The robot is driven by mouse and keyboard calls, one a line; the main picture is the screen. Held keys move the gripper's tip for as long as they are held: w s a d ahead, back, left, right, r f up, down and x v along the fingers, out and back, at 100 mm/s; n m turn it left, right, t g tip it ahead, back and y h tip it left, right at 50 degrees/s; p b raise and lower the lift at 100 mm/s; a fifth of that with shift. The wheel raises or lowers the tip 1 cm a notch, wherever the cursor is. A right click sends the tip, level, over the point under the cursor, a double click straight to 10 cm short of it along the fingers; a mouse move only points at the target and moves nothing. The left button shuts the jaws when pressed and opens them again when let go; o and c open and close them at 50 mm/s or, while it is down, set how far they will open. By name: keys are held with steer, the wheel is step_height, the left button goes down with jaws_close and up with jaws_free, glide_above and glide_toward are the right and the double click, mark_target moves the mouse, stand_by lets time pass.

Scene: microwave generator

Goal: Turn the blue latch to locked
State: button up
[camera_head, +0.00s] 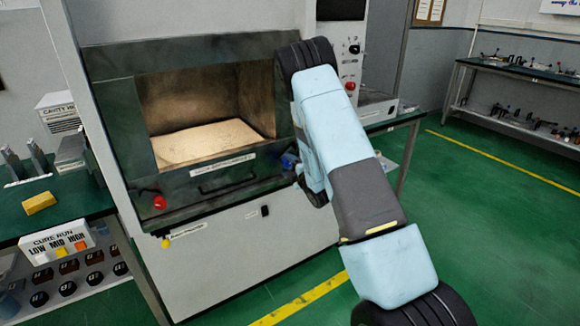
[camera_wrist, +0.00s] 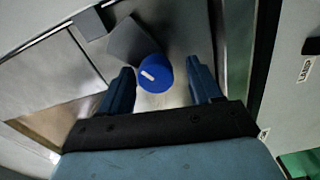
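The blue latch (camera_wrist: 155,74) is a round blue knob with a white mark, seen in the wrist view near the middle. In the head view a small part of it (camera_head: 289,160) shows at the lower right of the oven opening, beside my arm. My gripper (camera_wrist: 165,78) has its two blue fingers apart, one on each side of the knob. I cannot tell whether either finger touches it. In the head view my gripper is hidden behind my arm.
The microwave chamber (camera_head: 205,110) stands open-fronted and lit inside. A red knob (camera_head: 159,202) is at its lower left. Green floor at right is clear.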

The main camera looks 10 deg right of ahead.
steer(key=shift+r, duration=0.1)
steer(key=v, duration=1.3)
steer(key=shift+s, duration=0.3)
steer(key=shift+d, duration=0.15)
step_height(320, 180, up, 10)
steer(key=w+d+m+g+h, duration=0.1)
steer(key=w+m+g+h, duration=0.1)
steer(key=m+h, duration=0.25)
steer(key=s+r+m+g+h, duration=0.25)
steer(key=s+r+m, duration=0.4)
steer(key=r, duration=0.35)
steer(key=s+a+r+m+g, duration=0.1)
steer(key=s+r+m+g, duration=0.1)
steer(key=s, duration=0.8)
steer(key=s+a+r+m+g+y, duration=0.1)
steer(key=s+r+m, duration=0.3)
steer(key=s, duration=0.6)
steer(key=s+a+r+m+g, duration=0.2)
steer(key=s+r+m+g, duration=0.1)
steer(key=s, duration=0.8)
steer(key=shift+a+r+g, duration=0.35)
steer(key=shift+r+g, duration=0.2)
steer(key=shift+r, duration=0.6)
